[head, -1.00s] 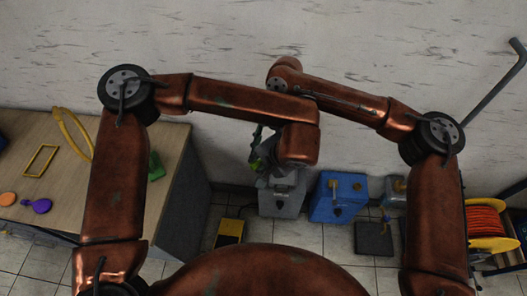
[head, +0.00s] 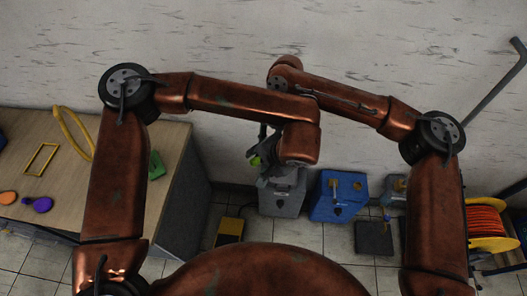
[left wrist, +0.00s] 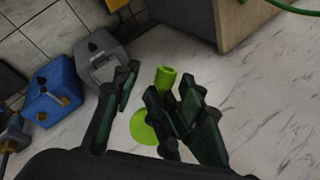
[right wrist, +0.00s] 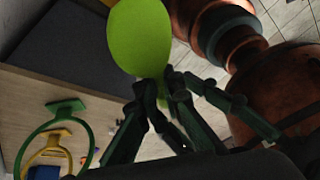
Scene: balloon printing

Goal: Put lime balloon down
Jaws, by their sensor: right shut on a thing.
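The lime balloon (right wrist: 140,36) fills the top middle of the right wrist view, rounded end up and away from the camera. My right gripper (right wrist: 165,88) is shut on its narrow end. In the left wrist view, the balloon (left wrist: 143,127) shows as lime patches between and behind the fingers of my left gripper (left wrist: 150,95). The left fingers stand apart; I cannot tell whether they touch the balloon. In the head view, a small piece of the lime balloon (head: 255,160) shows above the grey box; my arms hide most of both grippers.
A grey box (head: 281,197) and a blue box (head: 337,197) stand on the floor by the wall. A wooden table (head: 62,170) at left holds a purple balloon (head: 37,205), an orange balloon (head: 7,198) and a yellow frame (head: 41,159). An orange reel (head: 486,222) is at right.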

